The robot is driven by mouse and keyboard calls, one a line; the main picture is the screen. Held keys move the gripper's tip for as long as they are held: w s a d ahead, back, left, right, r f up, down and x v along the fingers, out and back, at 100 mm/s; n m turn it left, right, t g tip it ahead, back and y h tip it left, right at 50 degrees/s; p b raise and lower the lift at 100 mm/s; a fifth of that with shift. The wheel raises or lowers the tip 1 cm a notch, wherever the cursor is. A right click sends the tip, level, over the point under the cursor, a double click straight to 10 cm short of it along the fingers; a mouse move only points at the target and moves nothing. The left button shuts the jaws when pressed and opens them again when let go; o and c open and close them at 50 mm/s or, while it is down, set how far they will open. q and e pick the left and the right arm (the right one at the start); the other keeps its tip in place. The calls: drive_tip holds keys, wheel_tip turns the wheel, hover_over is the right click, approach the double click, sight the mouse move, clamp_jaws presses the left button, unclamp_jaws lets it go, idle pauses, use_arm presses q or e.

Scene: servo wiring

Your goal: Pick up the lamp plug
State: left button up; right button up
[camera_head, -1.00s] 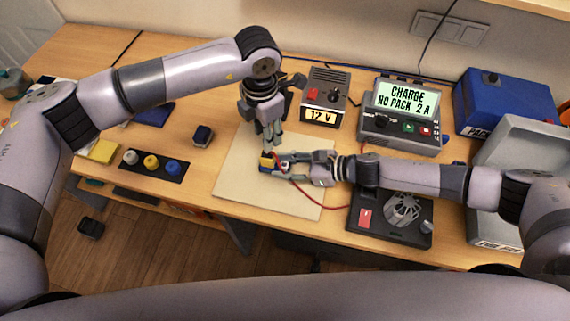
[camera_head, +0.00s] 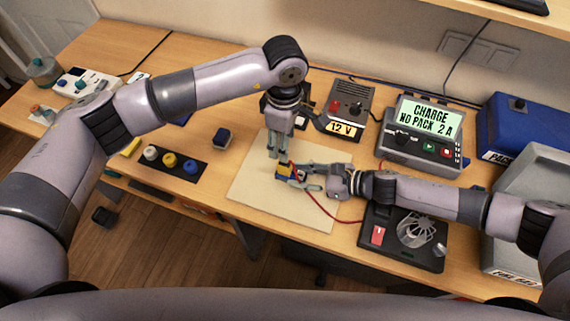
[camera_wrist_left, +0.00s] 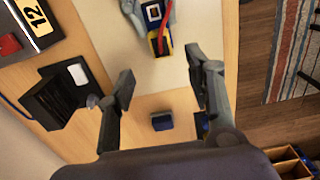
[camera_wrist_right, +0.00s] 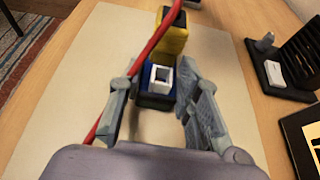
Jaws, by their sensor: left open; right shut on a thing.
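A blue block with a white square socket (camera_wrist_right: 160,76) and a yellow part (camera_wrist_right: 172,32) sits between the fingers of my right gripper (camera_head: 305,177), which is shut on it over the pale mat. A red cable runs from this yellow-and-blue piece across the mat. It also shows at the top of the left wrist view (camera_wrist_left: 157,40). My left gripper (camera_head: 275,153) points down just behind it, open and empty, its fingers apart in the left wrist view (camera_wrist_left: 165,82). I cannot tell for sure which part is the lamp plug.
The pale mat (camera_head: 250,190) lies mid-table. A 12 V box (camera_head: 350,103) and a charger (camera_head: 422,140) stand behind. A black unit with a red switch (camera_head: 405,237) is at right. A small dark blue block (camera_head: 221,138) and a strip of coloured knobs (camera_head: 170,161) are left.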

use_arm(q)
wheel_tip(320, 180, down, 9)
drive_tip(key=shift+s+d+f, duration=0.1)
use_arm(e)
clamp_jaws()
use_arm(q)
drive_tip(key=shift+c, duration=0.3)
clamp_jaws()
idle(0.3)
wheel_tip(320, 180, up, 10)
idle(0.5)
